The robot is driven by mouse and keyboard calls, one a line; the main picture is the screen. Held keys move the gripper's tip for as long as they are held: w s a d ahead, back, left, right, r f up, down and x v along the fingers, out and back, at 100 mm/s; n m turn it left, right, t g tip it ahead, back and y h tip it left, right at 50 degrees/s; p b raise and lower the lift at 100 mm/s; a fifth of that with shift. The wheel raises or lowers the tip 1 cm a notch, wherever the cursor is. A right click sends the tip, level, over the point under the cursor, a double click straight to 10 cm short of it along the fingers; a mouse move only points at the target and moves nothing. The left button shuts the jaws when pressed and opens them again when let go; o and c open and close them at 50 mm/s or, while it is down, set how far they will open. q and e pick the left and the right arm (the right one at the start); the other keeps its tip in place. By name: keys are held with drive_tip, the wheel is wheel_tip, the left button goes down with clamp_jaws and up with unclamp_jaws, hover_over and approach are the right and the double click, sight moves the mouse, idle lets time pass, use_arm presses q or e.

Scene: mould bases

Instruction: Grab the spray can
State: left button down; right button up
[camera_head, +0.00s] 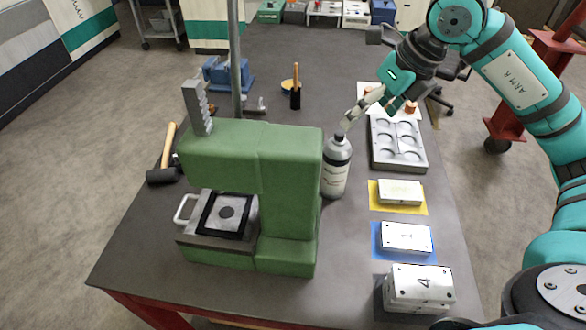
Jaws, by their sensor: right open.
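The spray can (337,172) is a grey-white bottle with a dark band near its top and a narrow nozzle. It stands upright on the table, just right of the green press. My right gripper (368,117) comes in from the upper right and is open. Its fingers are above and to the right of the can's top, and one light fingertip overlaps the nozzle area in the picture. I cannot tell whether it touches the can. My left gripper does not show.
The green press (275,190) stands close on the can's left. A grey mould tray (410,165) and numbered blocks, including one (405,237) on a blue mat, line the right side.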

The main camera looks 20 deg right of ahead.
drive_tip(key=w+h, duration=0.1)
drive_tip(key=w, duration=0.2)
drive_tip(key=p, duration=0.2)
approach(343, 143)
drive_tip(key=f, duration=0.2)
drive_tip(key=x, duration=0.6)
drive_tip(key=shift+w+a+r+p, duration=0.1)
drive_tip(key=shift+w+r+p, duration=0.05)
drive_tip(key=shift+w+p, duration=0.25)
drive_tip(key=shift+s, duration=0.1)
drive_tip(key=shift+f+p, duration=0.3)
drive_tip(key=shift+p, duration=0.05)
drive_tip(key=p+x, duration=0.1)
drive_tip(key=x, duration=0.1)
drive_tip(key=p+x, duration=0.1)
drive_tip(key=x, duration=0.2)
drive_tip(key=shift+w+r, duration=0.1)
drive_tip(key=shift+w, duration=0.1)
drive_tip(key=shift+s, duration=0.1)
drive_tip(key=shift+c, duration=1.2)
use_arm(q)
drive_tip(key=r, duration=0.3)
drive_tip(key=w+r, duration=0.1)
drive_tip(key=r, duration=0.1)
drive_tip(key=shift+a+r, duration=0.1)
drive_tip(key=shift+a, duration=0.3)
use_arm(e)
drive_tip(key=shift+r, duration=0.1)
drive_tip(key=c, duration=1.6)
